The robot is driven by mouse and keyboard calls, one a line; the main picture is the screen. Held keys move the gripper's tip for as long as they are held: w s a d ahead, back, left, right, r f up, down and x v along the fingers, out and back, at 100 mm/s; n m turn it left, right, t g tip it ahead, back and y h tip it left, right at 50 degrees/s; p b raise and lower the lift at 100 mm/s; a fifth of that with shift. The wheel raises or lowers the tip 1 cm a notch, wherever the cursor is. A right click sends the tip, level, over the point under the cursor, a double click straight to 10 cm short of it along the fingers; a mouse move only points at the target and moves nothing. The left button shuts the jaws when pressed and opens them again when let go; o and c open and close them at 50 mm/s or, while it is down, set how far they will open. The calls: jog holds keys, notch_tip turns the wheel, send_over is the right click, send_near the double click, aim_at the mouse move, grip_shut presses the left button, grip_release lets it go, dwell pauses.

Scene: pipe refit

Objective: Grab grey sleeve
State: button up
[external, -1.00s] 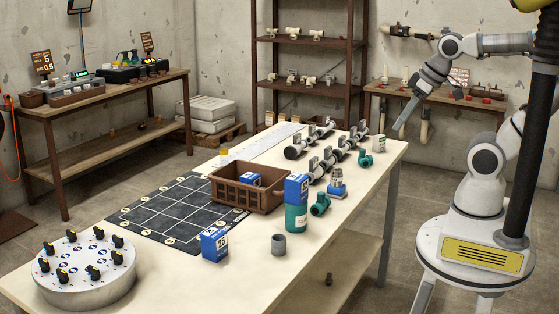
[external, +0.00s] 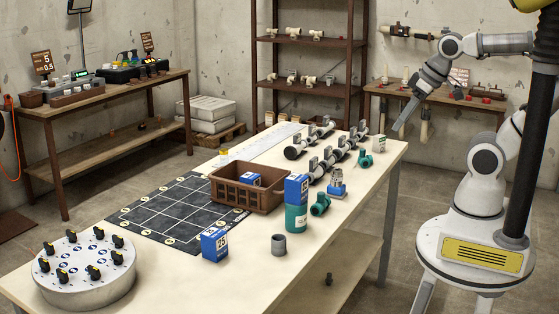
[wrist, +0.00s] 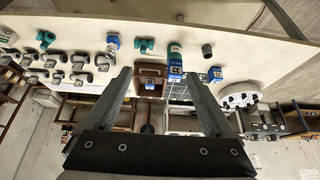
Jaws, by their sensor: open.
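The grey sleeve (external: 278,245) is a short, open-topped grey cylinder standing upright near the front edge of the table, right of a blue box. It also shows in the wrist view as a small dark grey cylinder (wrist: 207,50) at the top, right of the teal can. My gripper (external: 403,132) is raised beyond the table's far right end in the external view, well away from the sleeve. In the wrist view its two fingers (wrist: 158,88) are spread wide with nothing between them.
Near the sleeve stand a blue box (external: 215,244), a teal can (external: 296,218) with a blue box on it, and a teal fitting (external: 320,204). A brown crate (external: 240,197) and a dark grid mat (external: 150,215) lie behind. The table front (external: 265,285) is clear.

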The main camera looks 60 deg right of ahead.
jog(key=w+a+f+m+g+y+b, duration=0.1)
jog(key=a+f+m+g+y+b, duration=0.35)
jog(key=f, duration=0.55)
jog(key=m+t+y+b, duration=0.7)
jog(key=m+b, duration=0.4)
jog(key=m, duration=1)
send_near(273, 243)
jog(key=shift+n, duration=0.25)
jog(key=b+x, duration=0.1)
jog(key=x, duration=0.1)
jog(key=b+x, duration=0.2)
jog(key=x, duration=0.1)
jog(key=b+x, duration=0.1)
jog(key=x, duration=0.2)
jog(key=shift+w+d+f+b, duration=0.3)
jog(key=shift+f, duration=0.1)
jog(key=shift+c, duration=0.3)
